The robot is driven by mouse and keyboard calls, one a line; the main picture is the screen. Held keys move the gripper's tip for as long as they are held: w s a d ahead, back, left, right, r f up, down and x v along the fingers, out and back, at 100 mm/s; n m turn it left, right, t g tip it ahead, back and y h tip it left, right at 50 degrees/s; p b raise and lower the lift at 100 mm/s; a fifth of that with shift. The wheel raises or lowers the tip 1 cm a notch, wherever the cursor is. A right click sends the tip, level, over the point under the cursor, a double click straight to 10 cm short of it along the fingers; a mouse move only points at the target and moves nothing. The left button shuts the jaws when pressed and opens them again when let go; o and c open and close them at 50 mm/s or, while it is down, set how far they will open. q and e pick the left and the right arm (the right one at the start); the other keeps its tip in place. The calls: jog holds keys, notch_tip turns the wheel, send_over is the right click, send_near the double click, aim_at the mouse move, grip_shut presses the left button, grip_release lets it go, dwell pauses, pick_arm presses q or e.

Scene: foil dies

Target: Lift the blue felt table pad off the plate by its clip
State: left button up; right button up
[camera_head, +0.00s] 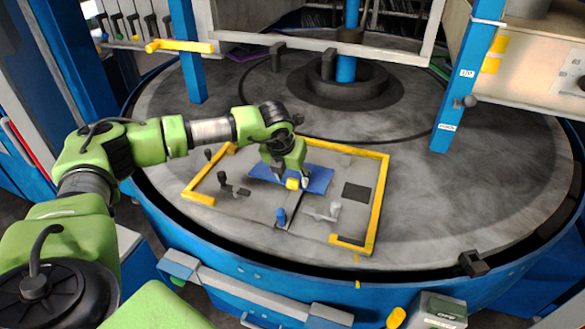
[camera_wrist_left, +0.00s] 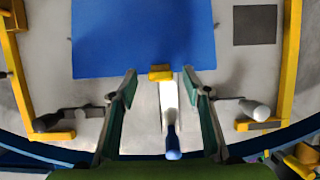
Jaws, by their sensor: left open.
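The blue felt table pad (camera_head: 318,179) lies flat on the grey plate (camera_head: 256,209), partly hidden by my arm in the head view. In the left wrist view the pad (camera_wrist_left: 145,35) fills the upper middle. Its yellow clip (camera_wrist_left: 160,72) sits at the pad's near edge; the clip also shows in the head view (camera_head: 292,184). My left gripper (camera_wrist_left: 159,84) is open, with one finger on each side of the clip and a gap to both. I cannot tell its exact height over the plate. My right gripper is not in view.
A yellow frame (camera_head: 375,215) edges the plate. A blue-tipped lever (camera_head: 281,216) stands just in front of the clip. A grey-knobbed lever (camera_head: 335,209) and a dark lever (camera_head: 236,189) flank it. Blue posts (camera_head: 455,90) rise behind. The round table (camera_head: 440,205) is clear at right.

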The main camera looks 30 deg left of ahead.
pick_arm(q)
jog(key=shift+w+f, duration=0.25)
jog(key=shift+f, duration=0.4)
grip_shut()
jog(key=shift+r, duration=0.2)
